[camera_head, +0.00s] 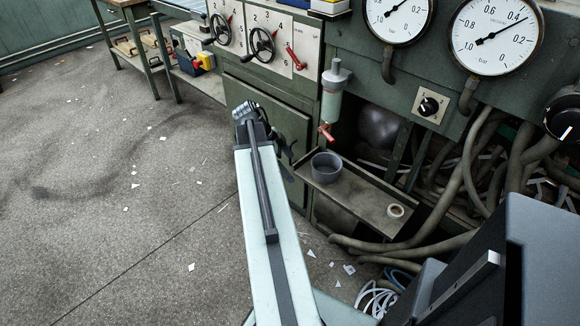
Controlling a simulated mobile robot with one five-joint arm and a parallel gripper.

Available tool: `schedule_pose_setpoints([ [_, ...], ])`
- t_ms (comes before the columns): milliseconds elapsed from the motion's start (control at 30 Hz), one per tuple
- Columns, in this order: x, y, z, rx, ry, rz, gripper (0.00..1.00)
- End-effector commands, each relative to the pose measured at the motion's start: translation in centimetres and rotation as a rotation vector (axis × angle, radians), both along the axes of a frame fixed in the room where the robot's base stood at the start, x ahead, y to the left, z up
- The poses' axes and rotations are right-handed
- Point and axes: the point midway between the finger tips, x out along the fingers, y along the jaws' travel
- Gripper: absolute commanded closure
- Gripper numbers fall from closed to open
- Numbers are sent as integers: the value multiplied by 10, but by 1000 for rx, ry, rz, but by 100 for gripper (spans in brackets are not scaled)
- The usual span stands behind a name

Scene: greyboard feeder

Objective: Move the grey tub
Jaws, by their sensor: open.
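The grey tub (326,168) is a small round, open-topped container. It stands upright at the left end of a narrow metal shelf (362,203) on the front of the green machine. My gripper (287,163) is at the far end of my pale arm, a little left of the tub and apart from it. Its dark fingers are open and partly hidden by the arm and hard to make out against the dark cabinet. I see nothing held in it.
A ring of tape (396,211) lies at the shelf's right end. A filter bowl (334,95) with a red tap (326,132) hangs just above the tub. Thick hoses (448,190) fill the right side. The floor (120,190) at left is open, with paper scraps.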

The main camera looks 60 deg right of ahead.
Motion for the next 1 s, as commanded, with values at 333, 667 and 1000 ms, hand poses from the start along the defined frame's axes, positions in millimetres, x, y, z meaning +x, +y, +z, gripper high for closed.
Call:
schedule_pose_setpoints([
  [333, -3, -2, 1, -1, -1, -5, 0],
  [667, -48, -28, 1, -2, -1, -7, 0],
  [1000, -105, -62, 0, -1, -1, -6, 0],
])
